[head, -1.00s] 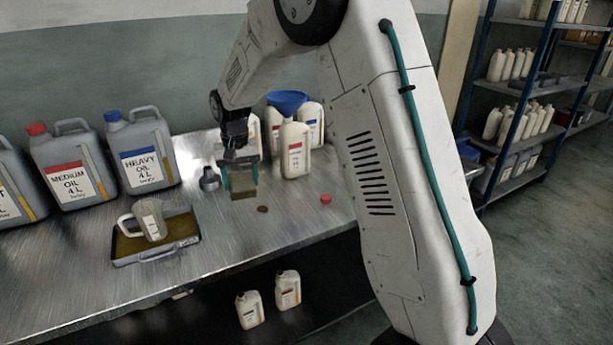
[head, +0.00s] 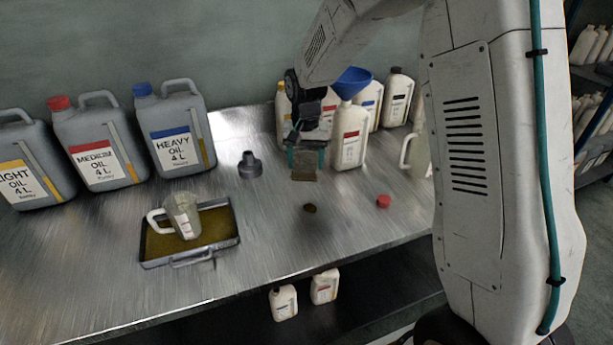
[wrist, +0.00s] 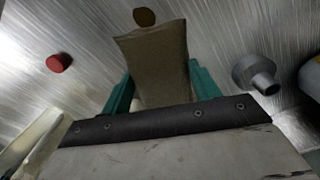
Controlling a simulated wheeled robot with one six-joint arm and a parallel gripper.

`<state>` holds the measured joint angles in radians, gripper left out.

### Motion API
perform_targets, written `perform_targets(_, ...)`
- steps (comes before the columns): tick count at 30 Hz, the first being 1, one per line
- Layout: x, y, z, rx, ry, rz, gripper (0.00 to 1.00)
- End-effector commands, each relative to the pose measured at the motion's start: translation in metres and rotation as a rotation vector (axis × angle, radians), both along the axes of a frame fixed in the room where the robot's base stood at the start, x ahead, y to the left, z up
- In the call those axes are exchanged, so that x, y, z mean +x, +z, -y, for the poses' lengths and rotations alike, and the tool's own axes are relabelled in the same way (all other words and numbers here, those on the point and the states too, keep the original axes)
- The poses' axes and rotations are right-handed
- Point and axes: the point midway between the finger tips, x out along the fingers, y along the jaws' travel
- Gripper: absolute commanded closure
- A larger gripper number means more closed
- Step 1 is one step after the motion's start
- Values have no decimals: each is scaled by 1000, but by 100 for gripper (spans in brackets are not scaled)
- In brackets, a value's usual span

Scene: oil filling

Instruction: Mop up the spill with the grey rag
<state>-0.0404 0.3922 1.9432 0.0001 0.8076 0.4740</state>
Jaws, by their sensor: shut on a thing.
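My gripper (head: 306,160) is shut on the grey rag (head: 304,174) above the metal bench. In the wrist view the rag (wrist: 155,62) looks brownish grey and sticks out between the teal fingers (wrist: 160,90). The spill (head: 310,208) is a small dark brown spot on the bench, just in front of the rag in the head view. The spill also shows in the wrist view (wrist: 145,17), just past the rag's far edge. The rag's exact height over the bench is hard to tell.
A red cap (head: 383,201) lies right of the spill. A white bottle with a blue funnel (head: 353,83) stands behind. A dark nozzle-like part (head: 250,165) lies to the left. A tray (head: 238,240) holds a clear jug (head: 184,216). Large oil cans (head: 180,135) line the back left.

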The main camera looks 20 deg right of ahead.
Motion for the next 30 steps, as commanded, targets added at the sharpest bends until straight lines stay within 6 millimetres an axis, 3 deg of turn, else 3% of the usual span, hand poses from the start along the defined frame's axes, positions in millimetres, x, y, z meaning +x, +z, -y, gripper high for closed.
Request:
perform_targets(3,-35,-20,-5,0,-82,-2,57)
perform_targets(8,-56,-35,-7,0,-146,0,57)
perform_targets(21,-57,-73,-9,0,-148,0,57)
perform_targets(30,-57,-86,-10,0,-146,1,57)
